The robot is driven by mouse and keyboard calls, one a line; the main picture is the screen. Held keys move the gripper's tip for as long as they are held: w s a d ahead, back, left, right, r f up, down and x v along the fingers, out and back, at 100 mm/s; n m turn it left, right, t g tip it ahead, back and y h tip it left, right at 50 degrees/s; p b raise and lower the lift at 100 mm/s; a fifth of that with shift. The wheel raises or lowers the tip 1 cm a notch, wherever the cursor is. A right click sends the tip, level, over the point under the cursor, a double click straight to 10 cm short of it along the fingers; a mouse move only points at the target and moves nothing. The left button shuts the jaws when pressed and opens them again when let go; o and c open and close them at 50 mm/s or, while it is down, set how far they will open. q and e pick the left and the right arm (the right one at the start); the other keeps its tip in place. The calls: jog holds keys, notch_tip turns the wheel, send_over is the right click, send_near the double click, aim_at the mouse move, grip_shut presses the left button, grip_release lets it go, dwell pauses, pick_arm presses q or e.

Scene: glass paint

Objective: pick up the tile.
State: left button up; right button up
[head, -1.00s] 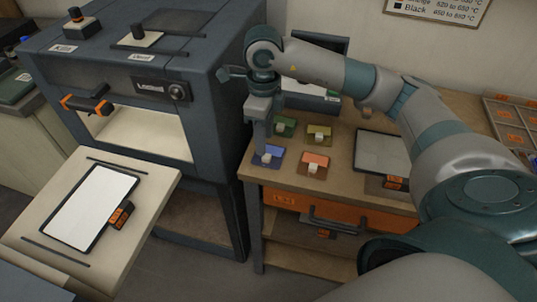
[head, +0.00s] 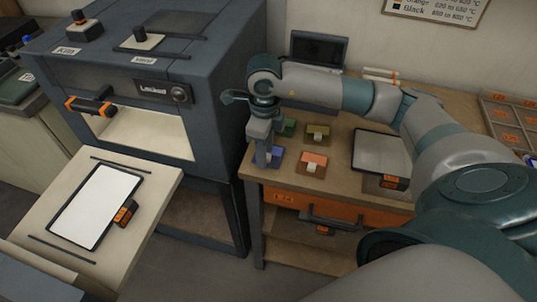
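Several small coloured tiles with pale knobs lie on the wooden bench: a blue tile (head: 277,157), an orange tile (head: 314,164), an olive tile (head: 318,134) and a green tile (head: 287,127). My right gripper (head: 262,160) points down at the bench's left end, at the left side of the blue tile, and hides part of it. I cannot tell whether it touches the tile or whether its fingers are open. My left gripper is out of view.
A dark kiln (head: 140,70) with an open front stands left of the bench. A white panel (head: 95,205) with an orange handle lies on the pale shelf before it. A grey panel (head: 381,150) lies right of the tiles. An orange drawer (head: 285,197) is below.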

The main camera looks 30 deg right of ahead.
aim_at(268, 156)
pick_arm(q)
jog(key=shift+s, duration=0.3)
pick_arm(e)
grip_shut()
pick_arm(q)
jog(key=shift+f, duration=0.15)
pick_arm(e)
jog(key=shift+r, duration=0.1)
